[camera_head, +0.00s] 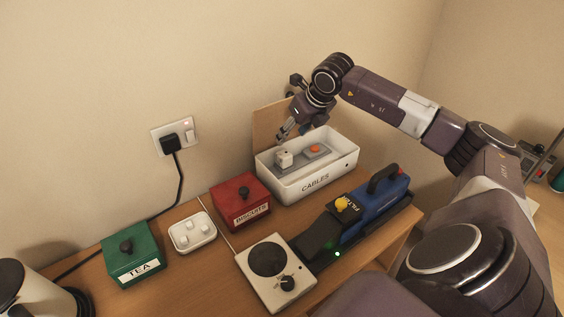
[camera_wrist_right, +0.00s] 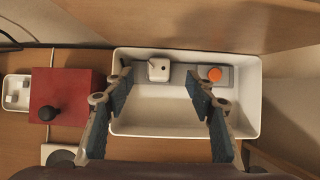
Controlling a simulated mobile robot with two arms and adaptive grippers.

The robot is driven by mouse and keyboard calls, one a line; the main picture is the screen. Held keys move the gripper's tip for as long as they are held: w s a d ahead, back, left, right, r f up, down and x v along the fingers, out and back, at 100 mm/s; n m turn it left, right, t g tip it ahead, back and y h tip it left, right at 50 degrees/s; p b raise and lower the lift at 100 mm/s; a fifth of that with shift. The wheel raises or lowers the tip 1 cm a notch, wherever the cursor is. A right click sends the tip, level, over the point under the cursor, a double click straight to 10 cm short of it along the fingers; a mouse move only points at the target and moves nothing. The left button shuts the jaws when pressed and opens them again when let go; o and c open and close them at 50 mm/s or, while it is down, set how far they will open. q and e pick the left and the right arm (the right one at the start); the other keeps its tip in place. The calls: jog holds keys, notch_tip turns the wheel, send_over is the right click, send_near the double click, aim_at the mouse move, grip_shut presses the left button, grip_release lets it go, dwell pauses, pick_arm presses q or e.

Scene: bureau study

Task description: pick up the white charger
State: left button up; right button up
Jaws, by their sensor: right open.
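A small white block that looks like the charger (camera_head: 284,158) sits inside the white CABLES box (camera_head: 315,184), toward its left end, on a grey strip. In the right wrist view the charger (camera_wrist_right: 158,71) lies near the box's far wall, on the left half. My right gripper (camera_head: 287,131) is above the box's left end, over the charger and apart from it. In the wrist view its two blue-padded fingers (camera_wrist_right: 157,84) are spread wide, with the charger seen between their tips and nothing held. My left gripper is not in view.
An orange button (camera_head: 313,149) is on the grey strip beside the charger. A brown board (camera_head: 270,119) stands behind the box. A red BISCUITS box (camera_head: 240,198) is left of it, a blue FILING case (camera_head: 377,205) right. A white tray (camera_head: 192,233) and green TEA box (camera_head: 131,259) stand further left.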

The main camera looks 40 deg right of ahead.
aim_at(285, 154)
jog(key=shift+s+f+b+x, duration=0.2)
jog(key=shift+s+x, duration=0.1)
jog(key=shift+x, duration=1.65)
jog(key=shift+s+f+b+x, duration=0.1)
jog(key=shift+s+b+x, duration=0.15)
jog(key=shift+x, duration=1.7)
jog(key=shift+s+f+b+x, duration=0.2)
jog(key=shift+s+x, duration=0.1)
jog(key=shift+x, duration=1.65)
jog(key=shift+a, duration=0.1)
jog(key=shift+c, duration=0.7)
jog(key=c, duration=1.1)
